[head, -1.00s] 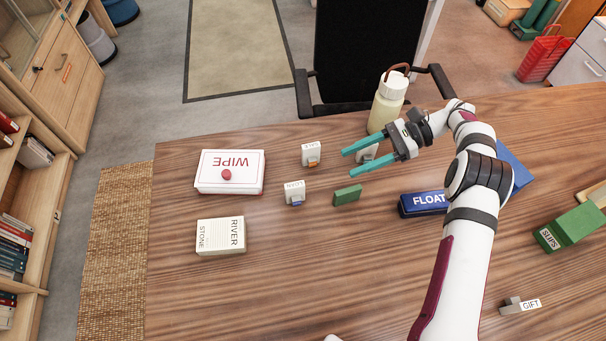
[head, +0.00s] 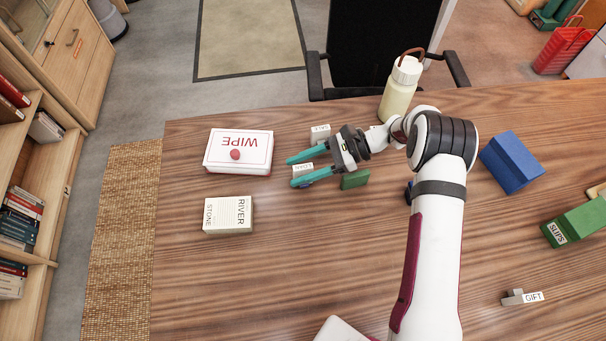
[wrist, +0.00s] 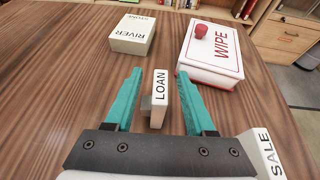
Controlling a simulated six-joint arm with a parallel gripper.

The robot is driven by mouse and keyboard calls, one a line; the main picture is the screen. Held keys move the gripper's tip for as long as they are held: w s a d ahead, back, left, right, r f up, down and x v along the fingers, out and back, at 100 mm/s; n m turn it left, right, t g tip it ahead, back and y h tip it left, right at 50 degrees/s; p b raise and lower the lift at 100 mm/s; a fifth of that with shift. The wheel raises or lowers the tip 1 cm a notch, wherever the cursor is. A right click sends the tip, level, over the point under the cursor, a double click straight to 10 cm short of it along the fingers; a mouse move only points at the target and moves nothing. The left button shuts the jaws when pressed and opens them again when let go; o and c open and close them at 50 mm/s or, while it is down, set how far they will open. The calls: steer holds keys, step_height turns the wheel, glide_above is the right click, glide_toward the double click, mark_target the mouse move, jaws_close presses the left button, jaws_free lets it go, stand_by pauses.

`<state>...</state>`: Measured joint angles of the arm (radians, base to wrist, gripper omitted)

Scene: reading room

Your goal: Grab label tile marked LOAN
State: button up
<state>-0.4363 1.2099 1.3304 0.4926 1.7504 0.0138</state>
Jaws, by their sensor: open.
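The LOAN label tile (wrist: 160,88) is a small white block with black lettering and a grey part at its side. In the wrist view it stands between the two teal fingers of my gripper (wrist: 161,92), with a gap to each finger. In the head view my gripper (head: 300,171) is over the tile (head: 302,168), and a finger hides part of it. My gripper is open.
The SALE tile (wrist: 262,152) is close beside my right finger in the wrist view. The white WIPE box (head: 238,152) and the RIVER STONE box (head: 228,215) lie to the left. A green block (head: 354,180) is just right of my gripper. The front of the table is mostly clear.

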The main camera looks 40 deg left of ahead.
jaws_close()
stand_by(0.3)
